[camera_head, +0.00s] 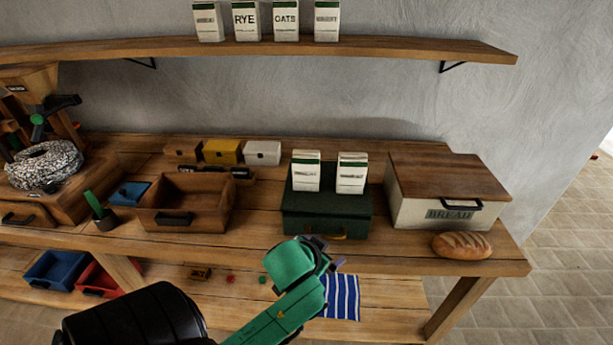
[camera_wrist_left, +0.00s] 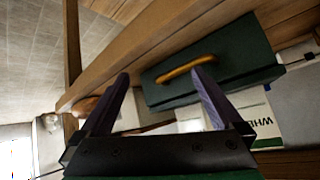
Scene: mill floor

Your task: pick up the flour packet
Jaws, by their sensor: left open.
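Two white packets with green tops, the left one (camera_head: 306,172) and the right one (camera_head: 352,174), stand upright on a dark green box (camera_head: 327,215) on the bench. Their labels are too small to read in the head view, so I cannot tell which is flour. In the left wrist view a white packet (camera_wrist_left: 258,112) with letters like "WHE" shows beside the green box (camera_wrist_left: 225,55). My left gripper (camera_head: 328,255) is open and empty, in front of the box near the bench's front edge. Its spread fingers (camera_wrist_left: 160,74) show in the wrist view, near the box's brass handle (camera_wrist_left: 187,67). My right gripper is out of view.
A bread box (camera_head: 420,212) and a loaf (camera_head: 461,245) stand right of the green box. An open wooden tray (camera_head: 205,190) and small yellow (camera_head: 222,151) and white (camera_head: 262,152) boxes are left. More packets stand on the shelf (camera_head: 390,47).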

